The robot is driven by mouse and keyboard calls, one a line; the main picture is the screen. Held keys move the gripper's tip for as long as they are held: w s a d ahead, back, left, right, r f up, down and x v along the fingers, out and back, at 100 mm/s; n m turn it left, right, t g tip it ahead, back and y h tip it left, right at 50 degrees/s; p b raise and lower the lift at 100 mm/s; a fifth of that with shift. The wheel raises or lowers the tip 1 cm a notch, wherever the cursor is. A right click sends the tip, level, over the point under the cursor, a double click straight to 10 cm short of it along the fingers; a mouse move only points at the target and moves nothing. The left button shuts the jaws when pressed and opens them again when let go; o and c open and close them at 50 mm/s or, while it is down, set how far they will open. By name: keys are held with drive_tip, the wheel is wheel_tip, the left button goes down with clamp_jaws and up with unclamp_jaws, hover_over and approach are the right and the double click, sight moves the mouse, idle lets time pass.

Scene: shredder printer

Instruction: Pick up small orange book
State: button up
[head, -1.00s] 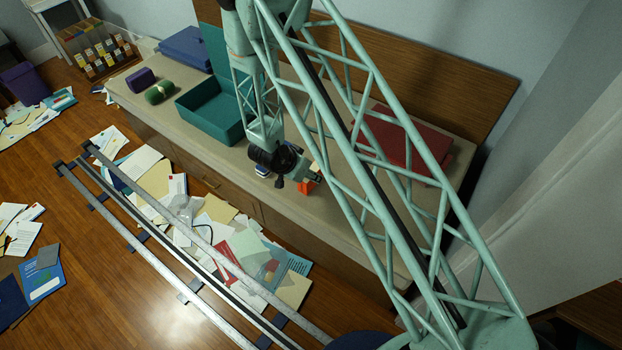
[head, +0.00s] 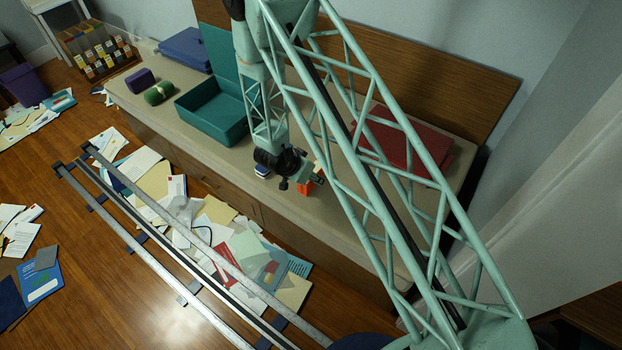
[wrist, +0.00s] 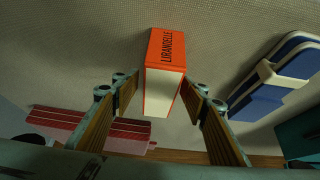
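The small orange book (head: 304,188) stands on the counter (head: 222,165), partly hidden behind my gripper in the head view. In the wrist view the orange book (wrist: 166,48) shows its lettered orange cover and pale page edges. My gripper (wrist: 160,88) is open, with one finger on each side of the book's near end. Gaps show between the fingers and the book. In the head view my gripper (head: 318,180) is low over the counter beside the book.
A blue and white object (wrist: 280,75) lies to the right in the wrist view. A large red case (head: 405,140) lies behind on the counter. An open teal box (head: 210,112), a green roll (head: 159,93) and a purple item (head: 140,79) are farther left. Papers litter the floor.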

drive_tip(key=c, duration=1)
drive_tip(key=shift+o, duration=0.2)
drive_tip(key=shift+r, duration=0.15)
drive_tip(key=shift+r+p, duration=0.4)
drive_tip(key=shift+r, duration=0.4)
wheel_tip(320, 180, up, 2)
drive_tip(key=shift+p, duration=0.4)
drive_tip(key=s+a+p, duration=0.1)
drive_tip(key=s+a, duration=0.2)
drive_tip(key=s, duration=0.4)
drive_tip(key=s+a+r+p, duration=0.1)
drive_tip(key=s+a, duration=0.3)
drive_tip(key=s, duration=0.3)
drive_tip(key=shift+s, duration=0.15)
drive_tip(key=shift+a, duration=0.1)
